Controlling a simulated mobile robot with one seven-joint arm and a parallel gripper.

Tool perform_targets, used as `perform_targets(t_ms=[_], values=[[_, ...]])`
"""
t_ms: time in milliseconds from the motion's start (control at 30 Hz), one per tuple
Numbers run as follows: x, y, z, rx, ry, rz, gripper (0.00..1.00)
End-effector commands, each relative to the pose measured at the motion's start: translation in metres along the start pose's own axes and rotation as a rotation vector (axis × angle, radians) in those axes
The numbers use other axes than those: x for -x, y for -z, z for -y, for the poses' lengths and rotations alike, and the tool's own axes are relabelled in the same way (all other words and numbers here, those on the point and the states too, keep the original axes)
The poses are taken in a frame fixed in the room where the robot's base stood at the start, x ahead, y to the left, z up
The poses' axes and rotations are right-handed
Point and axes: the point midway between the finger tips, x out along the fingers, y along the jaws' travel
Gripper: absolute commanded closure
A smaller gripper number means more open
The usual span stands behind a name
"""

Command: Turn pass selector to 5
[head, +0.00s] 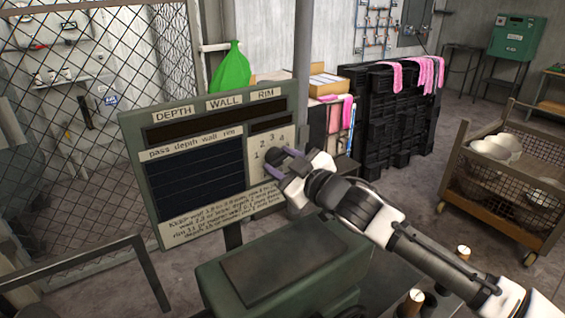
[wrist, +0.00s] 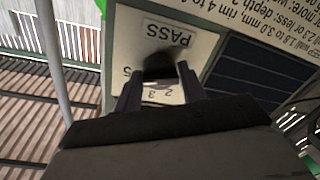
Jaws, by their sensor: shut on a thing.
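The pass selector is a dark knob (wrist: 160,66) on a pale plate (wrist: 148,32) marked PASS. In the wrist view the plate is upside down, with a 5 at the left and the 2 and 3 below the knob. My gripper (wrist: 159,74) has one finger on each side of the knob and is shut on it. In the head view my gripper (head: 276,164) reaches the plate (head: 258,142) at the right of the green panel (head: 135,140) and hides the knob. I cannot tell which number the knob points to.
The panel also carries a dark pass table (head: 195,178) and a note below it. A green machine housing (head: 270,262) stands in front. A wire-sided cart with bowls (head: 495,150) is at the right; stacked black crates (head: 390,115) stand behind.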

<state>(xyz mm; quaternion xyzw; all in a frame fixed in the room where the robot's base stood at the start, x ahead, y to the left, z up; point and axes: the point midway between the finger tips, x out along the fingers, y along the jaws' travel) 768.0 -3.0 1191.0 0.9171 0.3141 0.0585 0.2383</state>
Motion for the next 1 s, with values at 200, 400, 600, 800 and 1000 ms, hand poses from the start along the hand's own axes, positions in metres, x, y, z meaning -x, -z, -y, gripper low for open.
perform_targets(t_ms=[200,400,600,800,1000], values=[[0.001,0.002,-0.005,0.003,-0.008,-0.004,0.53],[0.000,0.001,-0.003,0.002,-0.005,-0.002,0.40],[0.001,0.000,-0.002,0.002,-0.003,-0.001,0.40],[0.019,-0.002,-0.002,0.006,-0.004,0.003,0.40],[0.054,-0.002,-0.001,0.008,-0.005,0.007,0.40]])
